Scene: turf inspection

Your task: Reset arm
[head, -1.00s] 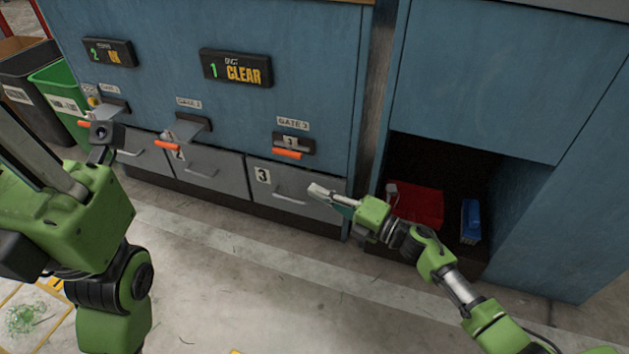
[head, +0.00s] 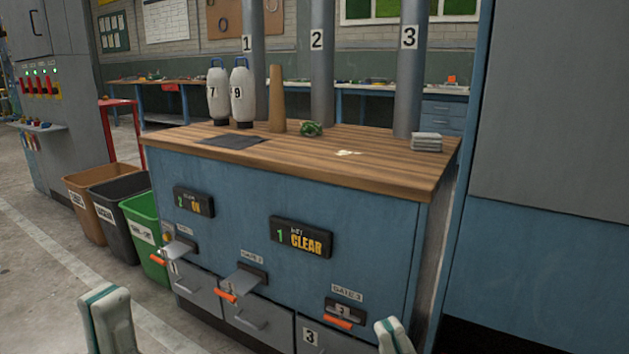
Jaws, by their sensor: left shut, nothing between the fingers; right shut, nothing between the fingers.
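My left gripper (head: 108,318) shows at the bottom left of the head view, upright and shut with nothing in it. My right gripper (head: 394,337) shows at the bottom edge, right of the middle, also shut and empty. Only their upper ends are in view; the arms behind them are out of the picture. Both appear in front of the blue cabinet (head: 255,210) and touch nothing that I can see.
The wooden top (head: 365,160) bears two white bottles (head: 230,92), a brown cone (head: 277,100), a green clump (head: 311,129) and a grey stack (head: 427,142). Numbered pipes (head: 322,60) rise behind. Bins (head: 146,235) stand left. Gate levers (head: 235,285) stick out in front.

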